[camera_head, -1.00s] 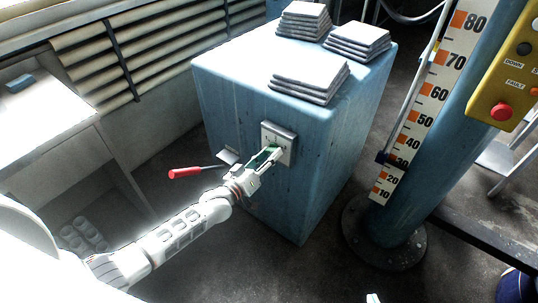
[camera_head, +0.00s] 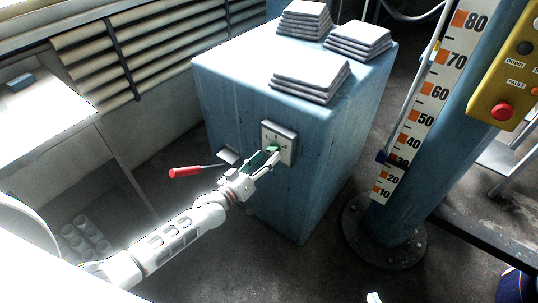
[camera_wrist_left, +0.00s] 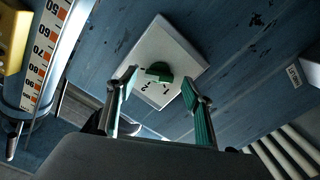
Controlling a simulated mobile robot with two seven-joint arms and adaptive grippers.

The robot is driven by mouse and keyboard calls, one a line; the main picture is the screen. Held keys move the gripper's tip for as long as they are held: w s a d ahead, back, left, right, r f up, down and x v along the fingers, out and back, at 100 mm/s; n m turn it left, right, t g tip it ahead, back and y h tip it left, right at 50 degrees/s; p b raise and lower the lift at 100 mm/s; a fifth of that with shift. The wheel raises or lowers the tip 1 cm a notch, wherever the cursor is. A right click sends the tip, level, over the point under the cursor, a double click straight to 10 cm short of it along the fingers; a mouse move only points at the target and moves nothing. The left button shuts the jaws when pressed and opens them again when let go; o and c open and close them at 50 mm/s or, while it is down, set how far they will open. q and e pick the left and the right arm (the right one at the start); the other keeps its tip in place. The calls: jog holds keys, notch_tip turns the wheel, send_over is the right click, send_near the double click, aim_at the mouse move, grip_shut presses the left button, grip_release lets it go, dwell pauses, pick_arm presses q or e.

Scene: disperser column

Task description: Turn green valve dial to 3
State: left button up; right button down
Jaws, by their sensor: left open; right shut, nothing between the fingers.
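The green valve dial (camera_head: 273,149) sits on a pale square plate (camera_head: 287,137) on the front of the blue cabinet. In the left wrist view the dial (camera_wrist_left: 159,71) stands on the plate (camera_wrist_left: 183,52), with the marks 1 and 2 readable beside it. I cannot tell which number it points to. My left gripper (camera_head: 270,158) is open and faces the dial. In the left wrist view its fingertips (camera_wrist_left: 158,84) are on either side of the dial, apart from it. A small pale tip at the bottom edge is my right gripper (camera_head: 373,297), mostly out of view.
The blue cabinet (camera_head: 230,100) carries stacks of grey tiles (camera_head: 312,75) on top. A red-handled lever (camera_head: 186,172) sticks out left of my left gripper. A blue column (camera_head: 420,195) with a scale and a yellow control box (camera_head: 510,65) stand at the right.

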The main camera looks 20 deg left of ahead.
pick_arm(q)
jog(key=v, duration=0.9)
jog(key=shift+s, duration=0.2)
jog(key=s+d+f+m+g+y, duration=0.1)
jog(key=s+f+m+g, duration=0.2)
jog(key=s, duration=0.7)
jog(key=s+d+f+m+g+y, duration=0.2)
jog(key=s+f+m+g, duration=0.1)
jog(key=s+f, duration=0.5)
jog(key=s, duration=0.3)
jog(key=shift+s+d+f+y, duration=0.15)
jog(key=shift+s+d+y, duration=0.15)
